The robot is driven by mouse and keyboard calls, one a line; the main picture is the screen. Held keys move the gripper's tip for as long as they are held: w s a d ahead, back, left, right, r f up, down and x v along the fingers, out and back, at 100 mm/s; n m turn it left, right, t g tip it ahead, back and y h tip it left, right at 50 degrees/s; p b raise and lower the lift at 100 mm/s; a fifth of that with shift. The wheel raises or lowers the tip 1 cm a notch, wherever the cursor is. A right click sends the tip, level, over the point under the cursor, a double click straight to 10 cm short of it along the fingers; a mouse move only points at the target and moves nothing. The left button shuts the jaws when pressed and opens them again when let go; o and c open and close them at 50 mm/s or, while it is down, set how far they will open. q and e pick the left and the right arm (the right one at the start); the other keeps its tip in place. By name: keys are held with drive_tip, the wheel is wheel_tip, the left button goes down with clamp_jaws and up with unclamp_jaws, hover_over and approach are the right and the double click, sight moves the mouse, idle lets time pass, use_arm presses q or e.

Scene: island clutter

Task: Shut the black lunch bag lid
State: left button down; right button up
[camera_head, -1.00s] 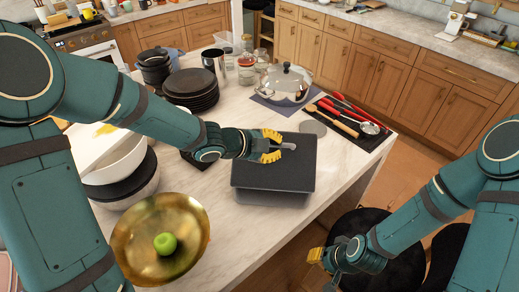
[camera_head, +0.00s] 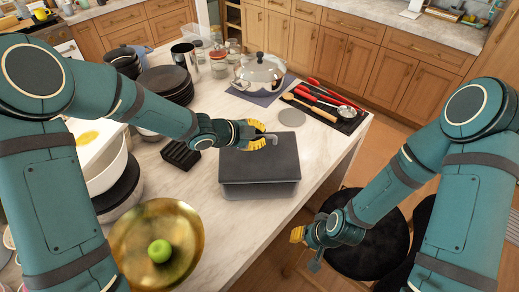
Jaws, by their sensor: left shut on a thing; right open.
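The black lunch bag (camera_head: 260,191) stands on the marble island as a dark grey box. Its flat lid (camera_head: 265,165) lies over the top, its front edge close along the front wall; I cannot tell whether a small gap is left. My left gripper (camera_head: 259,137), with yellow fingertips, is at the far left edge of the lid and shut, seemingly on the lid's edge; a thin grey piece sticks out between the fingers. The exact grip is partly hidden. My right gripper (camera_head: 302,243) is open and empty, low beside the island in front of a dark round stool seat.
A gold bowl (camera_head: 187,225) with a green apple (camera_head: 160,251) stands front left.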

use_arm(q)
drive_tip(key=shift+w+f, duration=0.3)
drive_tip(key=v, duration=1.2)
drive_tip(key=shift+s, duration=0.15)
